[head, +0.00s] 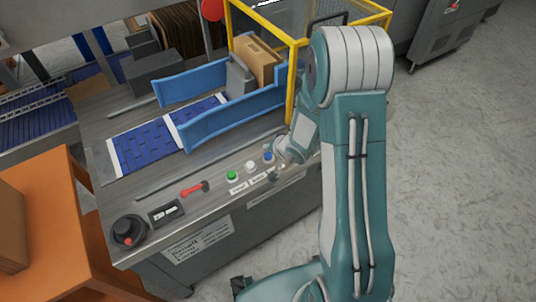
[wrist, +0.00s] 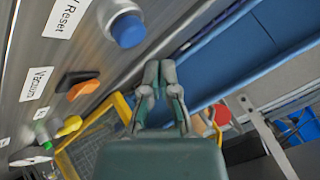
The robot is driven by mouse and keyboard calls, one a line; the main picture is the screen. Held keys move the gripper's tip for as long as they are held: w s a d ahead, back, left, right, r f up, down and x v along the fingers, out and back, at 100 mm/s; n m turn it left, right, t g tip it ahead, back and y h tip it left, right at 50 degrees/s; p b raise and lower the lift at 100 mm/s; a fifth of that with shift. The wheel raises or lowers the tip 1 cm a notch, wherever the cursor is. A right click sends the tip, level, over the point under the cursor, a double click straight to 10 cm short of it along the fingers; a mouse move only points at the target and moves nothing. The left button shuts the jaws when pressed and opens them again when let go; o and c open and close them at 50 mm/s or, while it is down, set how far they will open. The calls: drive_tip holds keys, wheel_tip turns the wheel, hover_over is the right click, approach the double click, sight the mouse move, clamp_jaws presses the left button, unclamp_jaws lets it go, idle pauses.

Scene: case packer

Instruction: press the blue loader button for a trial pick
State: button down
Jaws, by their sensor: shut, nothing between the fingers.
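The blue button (head: 268,157) stands on the grey control strip at the machine's front, at the right end of a row with a white and a green button. In the wrist view a blue button (wrist: 128,30) in a pale collar shows above and left of my fingertips. A label by it ends in "Reset". My gripper (wrist: 158,72) is shut and empty, its fingertips together and apart from the button in that picture. In the head view my gripper (head: 274,174) is beside the blue button, low over the strip; whether it touches anything is unclear there.
The white button (head: 250,167), green button (head: 232,176) and red-handled lever (head: 194,188) lie to the left. An orange-and-black switch (wrist: 80,84) shows near the "Vacuum" label. A yellow guard frame (head: 291,85) stands behind my arm. A carton (head: 256,60) sits between blue rails.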

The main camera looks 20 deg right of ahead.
sight(265, 153)
drive_tip(key=shift+f, duration=0.7)
drive_tip(key=shift+f, duration=0.1)
idle(0.9)
drive_tip(key=shift+f, duration=0.25)
drive_tip(key=shift+s+f, duration=0.1)
drive_tip(key=shift+f, duration=0.35)
idle(0.7)
idle(0.3)
drive_tip(key=shift+r, duration=3.4)
